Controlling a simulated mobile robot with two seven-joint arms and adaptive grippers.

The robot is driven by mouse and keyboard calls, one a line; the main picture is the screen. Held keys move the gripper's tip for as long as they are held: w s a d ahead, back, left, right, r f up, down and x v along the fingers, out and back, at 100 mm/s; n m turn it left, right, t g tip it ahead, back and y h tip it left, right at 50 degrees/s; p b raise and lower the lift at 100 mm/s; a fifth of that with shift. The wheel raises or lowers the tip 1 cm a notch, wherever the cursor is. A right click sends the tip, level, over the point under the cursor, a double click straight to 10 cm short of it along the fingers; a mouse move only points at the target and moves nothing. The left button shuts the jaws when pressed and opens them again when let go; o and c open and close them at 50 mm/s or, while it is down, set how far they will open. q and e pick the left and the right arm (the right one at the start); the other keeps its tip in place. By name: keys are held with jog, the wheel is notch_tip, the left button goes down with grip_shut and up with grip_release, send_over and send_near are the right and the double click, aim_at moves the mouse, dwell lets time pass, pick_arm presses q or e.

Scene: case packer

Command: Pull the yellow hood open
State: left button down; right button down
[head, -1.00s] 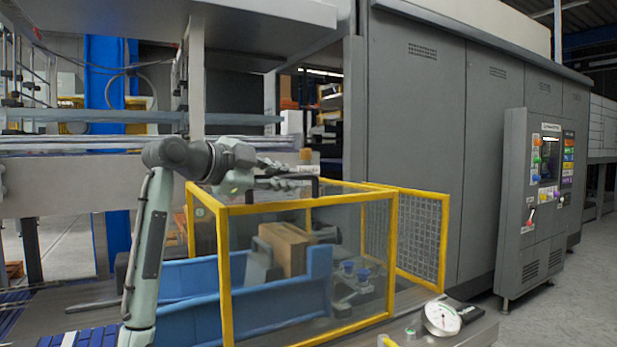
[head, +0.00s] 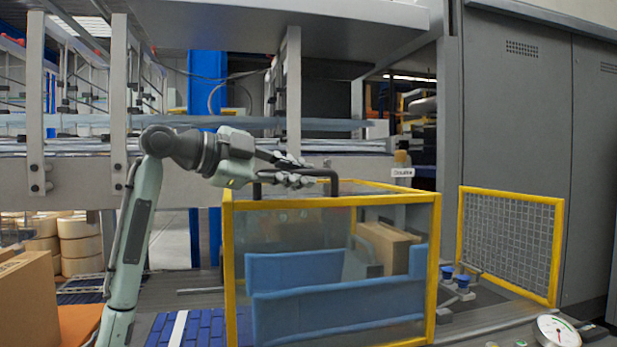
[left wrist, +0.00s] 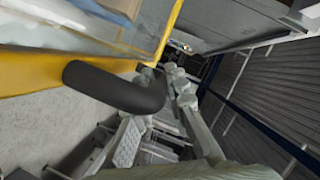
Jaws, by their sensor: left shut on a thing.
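The yellow hood (head: 390,199) has a yellow frame with clear panels and stands over the conveyor in the middle of the head view. A dark bent handle (head: 327,173) sits on its top. My left gripper (head: 298,173) is shut on this handle, with its arm reaching in from the left. The left wrist view shows the thick black handle (left wrist: 118,88) beside my grey fingers (left wrist: 175,88), and the hood's yellow frame (left wrist: 30,68) at upper left. The exact finger contact is partly hidden. My right gripper is not in view.
Blue panels (head: 340,300) and a brown carton (head: 385,245) show through the hood. A yellow-framed mesh guard (head: 510,240) stands to its right, with a round dial (head: 556,332) at lower right. A carton (head: 28,302) lies at lower left.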

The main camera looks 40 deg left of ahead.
pick_arm(q)
jog(key=c, duration=1.5)
grip_release()
jog(key=shift+c, duration=0.2)
jog(key=v, duration=1.2)
jog(key=shift+d, duration=0.1)
